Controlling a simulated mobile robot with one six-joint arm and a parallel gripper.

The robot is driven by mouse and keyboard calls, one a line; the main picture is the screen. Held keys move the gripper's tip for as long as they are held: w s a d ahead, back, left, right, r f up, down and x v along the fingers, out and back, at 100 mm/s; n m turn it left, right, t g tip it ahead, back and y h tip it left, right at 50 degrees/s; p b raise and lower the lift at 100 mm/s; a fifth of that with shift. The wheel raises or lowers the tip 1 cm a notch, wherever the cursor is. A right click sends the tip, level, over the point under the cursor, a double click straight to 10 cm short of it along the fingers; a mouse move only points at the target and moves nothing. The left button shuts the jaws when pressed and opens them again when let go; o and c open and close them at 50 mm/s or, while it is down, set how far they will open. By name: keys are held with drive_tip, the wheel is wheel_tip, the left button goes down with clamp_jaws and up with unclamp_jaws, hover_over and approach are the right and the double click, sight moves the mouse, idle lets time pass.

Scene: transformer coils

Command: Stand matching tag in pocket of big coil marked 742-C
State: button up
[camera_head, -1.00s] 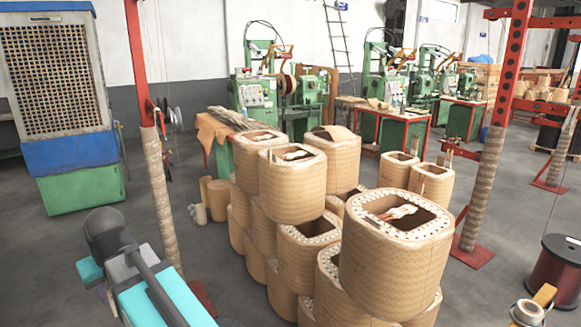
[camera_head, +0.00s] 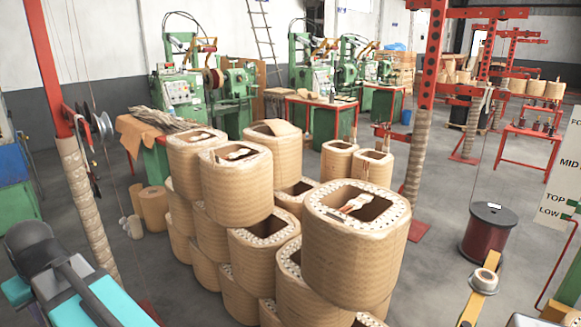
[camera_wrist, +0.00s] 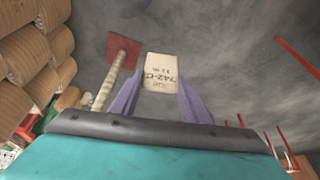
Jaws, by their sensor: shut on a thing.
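A cream tag (camera_wrist: 160,72) shows in the wrist view, with "742-C" printed upside down on it. My gripper (camera_wrist: 161,88) is shut on the tag, with a purple finger at either side. Large tan coils stand stacked in the head view; the nearest, highest one (camera_head: 350,255) has an open oval middle with pale paper-like pieces lying across its top. Two more upper coils (camera_head: 235,190) (camera_head: 190,155) stand behind to the left. No coil marking is readable, so I cannot tell which is 742-C. The gripper and tag are outside the head view.
A red post with wrapped lower part (camera_head: 90,210) stands left of the stack, another (camera_head: 418,170) behind it to the right. A dark red spool (camera_head: 489,232) and a yellow stand (camera_head: 480,295) are at right. Green machines (camera_head: 180,95) line the back.

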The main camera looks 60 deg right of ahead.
idle(0.3)
drive_tip(key=s+d+r+m+g+h+p, duration=0.1)
drive_tip(key=s+d+r+m+p, duration=0.2)
drive_tip(key=d, duration=1)
drive_tip(key=s+d+r+m+h, duration=0.1)
drive_tip(key=s+d+r+m, duration=0.25)
drive_tip(key=d, duration=1.05)
drive_tip(key=s+d+r+m+g+h+p, duration=0.1)
drive_tip(key=s+d+r+m+p, duration=0.2)
drive_tip(key=d, duration=1)
drive_tip(key=s+d+r+m+g+p, duration=0.1)
drive_tip(key=s+d+r+m, duration=0.3)
drive_tip(key=s+d, duration=0.9)
drive_tip(key=s+d+r+m+g+h+p, duration=0.1)
drive_tip(key=s+d+r+m, duration=0.3)
drive_tip(key=s+d, duration=0.9)
drive_tip(key=s+m+g, duration=0.1)
drive_tip(key=s+m, duration=0.2)
drive_tip(key=s, duration=0.2)
drive_tip(key=shift+s+r+g, duration=0.15)
drive_tip(key=shift+s+g, duration=0.15)
drive_tip(key=shift+s, duration=0.1)
drive_tip(key=shift+f+m, duration=0.25)
drive_tip(key=b, duration=0.5)
approach(338, 214)
drive_tip(key=shift+d, duration=0.6)
drive_tip(key=shift+s+f+b, duration=0.15)
drive_tip(key=shift+f+b, duration=0.4)
drive_tip(key=shift+f, duration=1.5)
